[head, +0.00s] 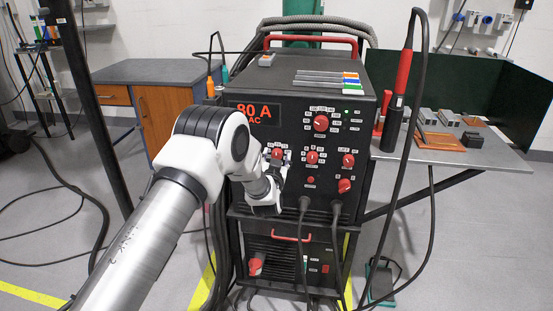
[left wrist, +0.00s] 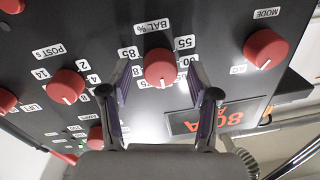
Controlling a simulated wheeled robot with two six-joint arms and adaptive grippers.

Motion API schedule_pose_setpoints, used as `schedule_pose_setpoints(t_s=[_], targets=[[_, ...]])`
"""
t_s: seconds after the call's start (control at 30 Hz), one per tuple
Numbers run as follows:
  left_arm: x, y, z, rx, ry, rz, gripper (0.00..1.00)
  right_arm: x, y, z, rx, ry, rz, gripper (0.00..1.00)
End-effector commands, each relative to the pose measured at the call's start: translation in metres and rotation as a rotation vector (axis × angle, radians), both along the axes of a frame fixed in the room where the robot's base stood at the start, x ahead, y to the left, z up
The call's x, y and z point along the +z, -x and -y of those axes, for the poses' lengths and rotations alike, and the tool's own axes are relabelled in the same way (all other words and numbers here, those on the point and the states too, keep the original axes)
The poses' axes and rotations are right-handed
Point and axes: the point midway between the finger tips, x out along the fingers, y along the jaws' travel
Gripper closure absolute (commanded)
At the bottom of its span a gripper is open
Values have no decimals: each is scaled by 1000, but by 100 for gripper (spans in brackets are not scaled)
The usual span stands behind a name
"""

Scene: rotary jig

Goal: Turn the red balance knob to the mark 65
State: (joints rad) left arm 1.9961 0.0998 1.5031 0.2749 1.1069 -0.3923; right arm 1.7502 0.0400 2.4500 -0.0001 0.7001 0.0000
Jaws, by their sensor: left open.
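The red balance knob (left wrist: 160,68) sits on the dark front panel under the "BAL %" label in the left wrist view. Its white pointer line faces the bottom of that picture. Some numbers around it, such as 85 and 55, are readable; others are partly covered by a finger, and I cannot make out the mark 65. My left gripper (left wrist: 165,92) is open, one finger on each side of the knob, with no clear contact. In the head view the knob (head: 277,153) shows just above my left gripper (head: 281,168), partly covered. My right gripper is out of view.
Neighbouring red knobs are the mode knob (left wrist: 265,48) and the post knob (left wrist: 67,87). The large knob (head: 321,123) is above. Cables (head: 304,235) hang from the lower panel, and a torch cable (head: 424,80) loops at the right. A side table (head: 490,160) stands right.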

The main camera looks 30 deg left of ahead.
Motion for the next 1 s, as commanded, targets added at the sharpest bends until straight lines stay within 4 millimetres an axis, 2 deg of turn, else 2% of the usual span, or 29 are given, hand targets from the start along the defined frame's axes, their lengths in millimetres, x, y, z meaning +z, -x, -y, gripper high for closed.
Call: schedule_pose_setpoints(t_s=[0.17, 0.2, 0.37, 0.73, 1.0], targets=[[0, -1, 0, -1, 0, -1, 39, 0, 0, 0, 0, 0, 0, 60], [0, -1, 0, -1, 0, -1, 43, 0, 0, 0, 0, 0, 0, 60], [0, -1, 0, -1, 0, -1, 99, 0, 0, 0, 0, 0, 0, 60], [-1, 0, 0, -2, 24, 6, 99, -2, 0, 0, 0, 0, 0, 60], [-1, 0, 0, -1, 147, 43, 99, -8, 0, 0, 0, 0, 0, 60]])
